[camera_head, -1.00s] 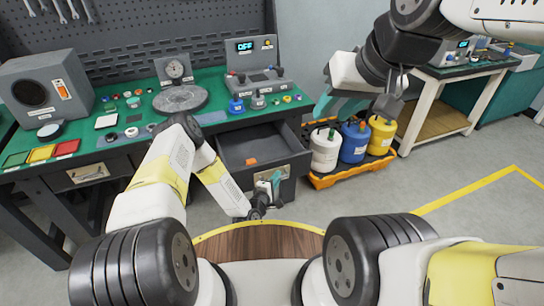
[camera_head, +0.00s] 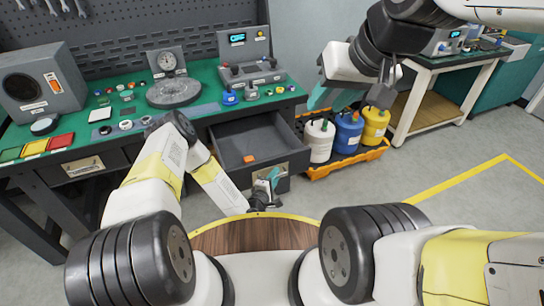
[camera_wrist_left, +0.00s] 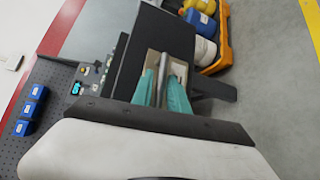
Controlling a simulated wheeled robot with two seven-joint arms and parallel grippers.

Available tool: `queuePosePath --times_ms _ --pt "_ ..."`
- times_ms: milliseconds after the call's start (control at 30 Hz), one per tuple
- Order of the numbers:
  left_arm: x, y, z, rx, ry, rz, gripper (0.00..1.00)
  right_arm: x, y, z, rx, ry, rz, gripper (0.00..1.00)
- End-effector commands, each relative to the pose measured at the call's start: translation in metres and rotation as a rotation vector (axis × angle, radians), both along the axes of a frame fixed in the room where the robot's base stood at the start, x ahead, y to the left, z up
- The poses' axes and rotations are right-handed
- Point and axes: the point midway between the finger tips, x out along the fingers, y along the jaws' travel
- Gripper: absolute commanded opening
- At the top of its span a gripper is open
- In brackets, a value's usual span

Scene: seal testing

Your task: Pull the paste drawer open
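The paste drawer (camera_head: 285,169) is a dark grey drawer under the green-topped bench, and it stands pulled out with its inside showing. A small orange piece (camera_head: 249,159) lies in it. My left gripper (camera_head: 268,184) is at the drawer's front. In the left wrist view its teal fingers (camera_wrist_left: 162,92) stand on both sides of the metal drawer handle (camera_wrist_left: 164,72) and appear closed on it. My right gripper (camera_head: 350,98) hangs in the air right of the drawer, its fingers apart and nothing between them.
The bench top (camera_head: 200,103) carries a round grey plate (camera_head: 174,94), small bottles and coloured trays. White (camera_head: 319,141), blue and yellow containers stand in an orange tray (camera_head: 346,163) on the floor, close right of the drawer. Floor to the right is clear.

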Motion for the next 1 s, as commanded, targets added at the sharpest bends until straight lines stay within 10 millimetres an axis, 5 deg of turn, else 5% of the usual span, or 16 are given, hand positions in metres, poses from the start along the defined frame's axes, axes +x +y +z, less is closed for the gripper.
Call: queuePosePath --times_ms 267,700,1000 --pt "-0.006 0.003 0.0 0.0 0.003 0.0 0.2 0.0 0.0 0.0 0.0 0.0 0.0 0.36" --pt "-0.063 0.033 0.01 0.0 0.002 0.0 0.2 0.0 0.0 0.0 0.0 0.0 0.0 0.36" --pt "-0.069 0.036 0.011 0.0 0.0 0.0 0.2 0.0 0.0 0.0 0.0 0.0 0.0 0.36"
